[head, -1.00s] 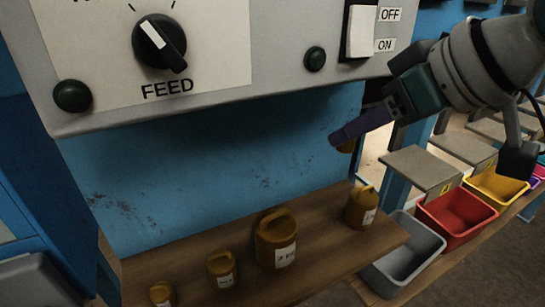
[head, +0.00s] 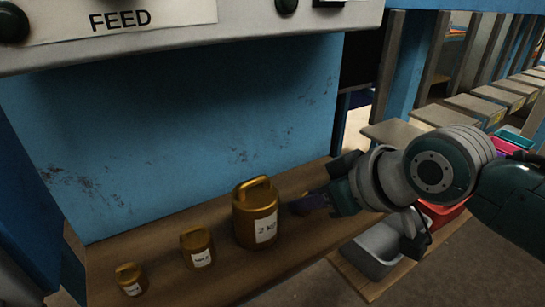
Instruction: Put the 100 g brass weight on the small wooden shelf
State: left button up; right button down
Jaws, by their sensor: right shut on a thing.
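The wooden shelf (head: 215,277) runs under the blue panel. A large brass weight (head: 256,222) labelled 2 kg stands upright on it. To its left stand a smaller brass weight (head: 197,249) and the smallest one in view (head: 130,281); I cannot read their labels. My right gripper (head: 301,205) is low over the right part of the shelf, with its fingers pointing left, close beside the 2 kg weight. It is shut on a small brass weight, which the fingers hide almost wholly; I cannot tell whether it touches the shelf. My left gripper is out of view.
A grey control box (head: 250,30) overhangs the shelf, with the blue panel (head: 180,130) behind it. A grey bin (head: 375,252) and a red bin (head: 440,213) stand to the right. Some bare shelf lies in front of the weights.

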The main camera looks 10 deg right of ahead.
jog(key=c, duration=1.1)
grip_release()
jog(key=shift+f, duration=0.15)
jog(key=o, duration=0.4)
jog(key=shift+o, duration=0.2)
jog(key=shift+r, duration=0.35)
jog(key=p+v, duration=0.4)
jog(key=v, duration=0.7)
jog(key=s+d+f+m+g+h, duration=0.1)
jog(key=s+g+h, duration=0.1)
jog(key=s, duration=0.7)
jog(key=s+f+m+g+h, duration=0.1)
jog(key=s+m+g, duration=0.1)
jog(key=s, duration=0.8)
jog(key=shift+s+d+f+h, duration=0.25)
jog(key=shift+d+f+h, duration=0.1)
jog(key=shift+d+h, duration=0.05)
